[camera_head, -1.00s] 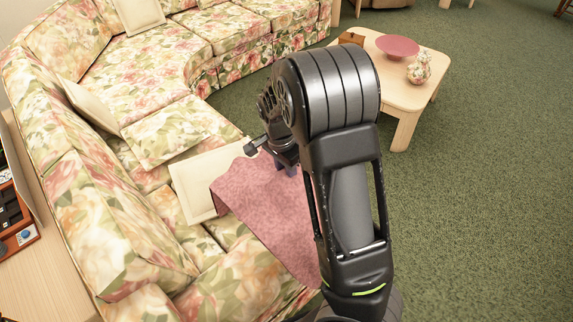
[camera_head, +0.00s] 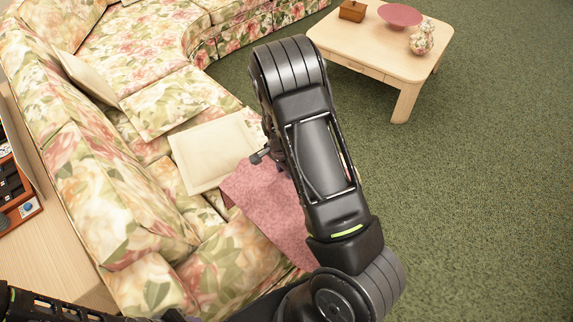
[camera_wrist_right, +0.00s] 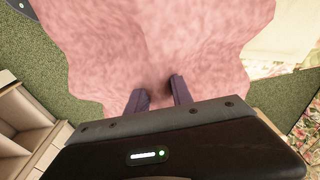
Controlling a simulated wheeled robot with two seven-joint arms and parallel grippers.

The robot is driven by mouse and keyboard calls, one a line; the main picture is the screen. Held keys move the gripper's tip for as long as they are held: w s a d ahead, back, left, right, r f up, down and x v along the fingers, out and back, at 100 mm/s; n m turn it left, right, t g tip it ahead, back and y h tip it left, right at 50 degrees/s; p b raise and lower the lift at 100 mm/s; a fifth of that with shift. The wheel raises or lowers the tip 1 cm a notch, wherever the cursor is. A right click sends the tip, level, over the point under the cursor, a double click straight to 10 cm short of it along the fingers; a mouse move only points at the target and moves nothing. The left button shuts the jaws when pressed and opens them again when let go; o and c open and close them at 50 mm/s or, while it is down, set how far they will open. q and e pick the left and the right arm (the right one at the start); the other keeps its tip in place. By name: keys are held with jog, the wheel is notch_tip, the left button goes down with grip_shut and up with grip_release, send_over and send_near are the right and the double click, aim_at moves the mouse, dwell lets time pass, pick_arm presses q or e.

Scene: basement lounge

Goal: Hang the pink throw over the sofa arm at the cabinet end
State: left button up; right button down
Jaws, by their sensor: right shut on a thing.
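The pink throw (camera_head: 265,200) hangs from my right gripper (camera_wrist_right: 160,95) beside the near part of the floral sofa (camera_head: 100,190). In the wrist view the throw (camera_wrist_right: 150,45) spreads out beyond the two fingers, which are shut on its edge. In the head view my forearm hides the fingertips and part of the throw. The throw overlaps the near floral end (camera_head: 235,265) of the sofa in the picture; whether it touches there I cannot tell. A dark part of my left arm shows at the bottom left, its gripper out of view.
Cream cushions (camera_head: 212,150) lie on the sofa seat. A wooden top (camera_head: 65,255) with a dark device (camera_head: 15,190) runs behind the sofa at the left. A coffee table (camera_head: 375,50) bears a pink dish (camera_head: 400,15), a box and a floral vase. Green carpet at right is clear.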

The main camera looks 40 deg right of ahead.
notch_tip(320, 180, down, 12)
jog(key=b, duration=0.8)
jog(key=shift+r, duration=0.25)
jog(key=c, duration=1.1)
grip_release()
jog(key=shift+o, duration=0.2)
jog(key=shift+r, duration=0.1)
jog(key=r, duration=0.5)
jog(key=a+r, duration=0.1)
jog(key=r, duration=0.1)
jog(key=shift+r, duration=0.3)
